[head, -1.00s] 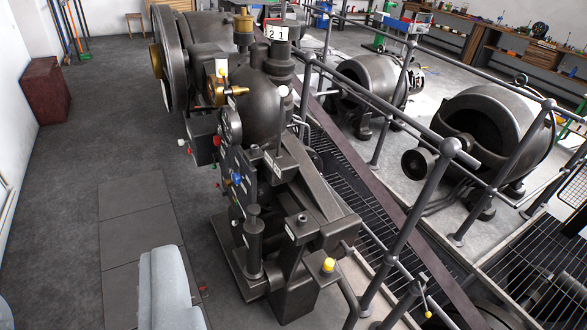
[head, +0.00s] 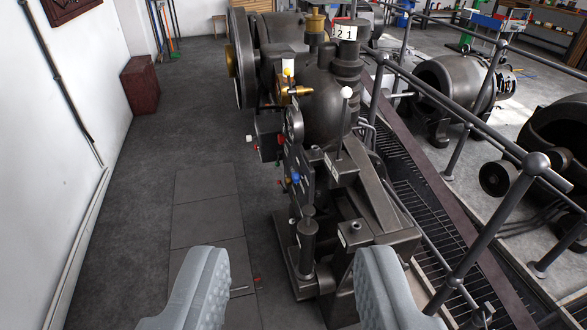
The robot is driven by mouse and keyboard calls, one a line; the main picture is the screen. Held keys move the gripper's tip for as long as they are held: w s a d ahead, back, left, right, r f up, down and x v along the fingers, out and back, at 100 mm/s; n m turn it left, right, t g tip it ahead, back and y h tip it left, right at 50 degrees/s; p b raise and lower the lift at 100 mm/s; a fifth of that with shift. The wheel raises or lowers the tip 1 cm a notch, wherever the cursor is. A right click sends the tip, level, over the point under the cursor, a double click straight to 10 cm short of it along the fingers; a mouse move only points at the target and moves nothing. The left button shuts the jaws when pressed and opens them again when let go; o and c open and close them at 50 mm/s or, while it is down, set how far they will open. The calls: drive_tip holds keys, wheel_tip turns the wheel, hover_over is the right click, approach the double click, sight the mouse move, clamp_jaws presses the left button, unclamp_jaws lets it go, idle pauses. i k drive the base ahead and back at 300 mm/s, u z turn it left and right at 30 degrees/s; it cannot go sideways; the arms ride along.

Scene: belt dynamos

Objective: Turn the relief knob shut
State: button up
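A brass fitting with a yellow top (head: 288,72) sits higher up. My gripper (head: 290,260) shows as two grey padded fingers at the bottom, wide apart, with nothing held between them. The fingers hide part of the machine's base.
On the left are open grey floor with flat plates (head: 205,205), a dark red box (head: 140,85) and a white wall (head: 80,90).

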sight(296, 177)
drive_tip(key=k, duration=1.25)
drive_tip(key=u, duration=0.65)
drive_tip(key=i, duration=1.1)
drive_tip(key=u, duration=0.65)
drive_tip(key=i, duration=1.35)
drive_tip(key=z, duration=0.7)
drive_tip(key=i, duration=1.25)
drive_tip(key=z, duration=0.85)
